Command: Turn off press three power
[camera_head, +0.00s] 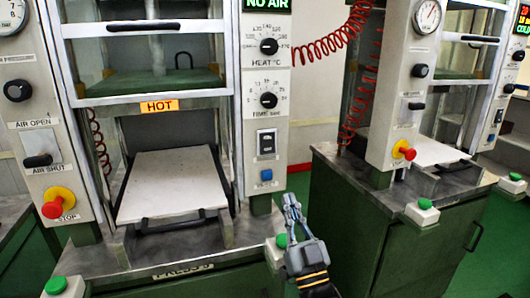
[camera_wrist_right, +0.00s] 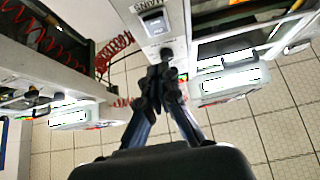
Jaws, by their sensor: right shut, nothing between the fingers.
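The near press stands at left-centre in the head view, with a front plate (camera_head: 183,268) that seems to read PRESS 3. On its right panel (camera_head: 279,60) is a black rocker switch (camera_head: 266,143) in a dark frame, above a blue button (camera_head: 266,175). Whether the rocker is on or off is too small to tell. My left gripper is out of view.
The press has HEAT (camera_head: 268,46) and TIME (camera_head: 268,99) dials, a NO AIR display (camera_head: 268,4), a HOT label (camera_head: 159,106) and a red STOP button (camera_head: 57,204). Green buttons sit on its front corners. A second press (camera_head: 405,100) with a red coiled hose (camera_head: 340,42) stands right.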

